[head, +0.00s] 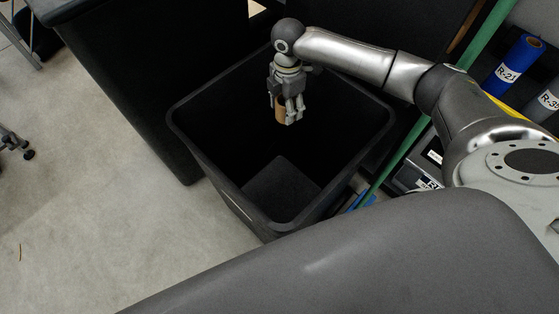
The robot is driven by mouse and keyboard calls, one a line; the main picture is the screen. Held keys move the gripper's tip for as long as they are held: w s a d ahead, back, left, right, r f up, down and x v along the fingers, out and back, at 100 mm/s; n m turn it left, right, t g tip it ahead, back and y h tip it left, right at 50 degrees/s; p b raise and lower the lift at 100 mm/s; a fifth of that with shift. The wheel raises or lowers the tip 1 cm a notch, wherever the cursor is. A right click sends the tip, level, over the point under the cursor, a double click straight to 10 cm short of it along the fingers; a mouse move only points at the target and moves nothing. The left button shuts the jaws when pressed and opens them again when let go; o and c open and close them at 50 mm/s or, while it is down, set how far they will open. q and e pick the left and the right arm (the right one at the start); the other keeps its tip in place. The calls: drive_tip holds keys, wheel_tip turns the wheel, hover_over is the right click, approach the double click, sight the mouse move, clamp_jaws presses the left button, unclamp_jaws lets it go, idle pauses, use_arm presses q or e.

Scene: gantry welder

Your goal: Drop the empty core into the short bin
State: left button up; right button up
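The empty core (281,110) is a small brown cardboard tube. My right gripper (287,112) is shut on it and points down over the opening of a black bin. This bin (232,205) is the shorter of the two dark bins in view, and it looks empty inside. The core hangs over the bin's back half, apart from its walls as far as I can see. The gripper's fingers partly cover the core. My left gripper is not in view.
A taller dark bin (125,85) stands at the left of the short one. At the right are a green pole (424,120), a blue roll marked R-21 (514,65) and a grey roll (545,104). The floor (95,210) at the left is mostly clear.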

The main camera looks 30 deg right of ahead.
drive_tip(key=o, duration=0.5)
drive_tip(key=shift+o, duration=0.2)
wheel_tip(320, 180, up, 12)
idle(0.6)
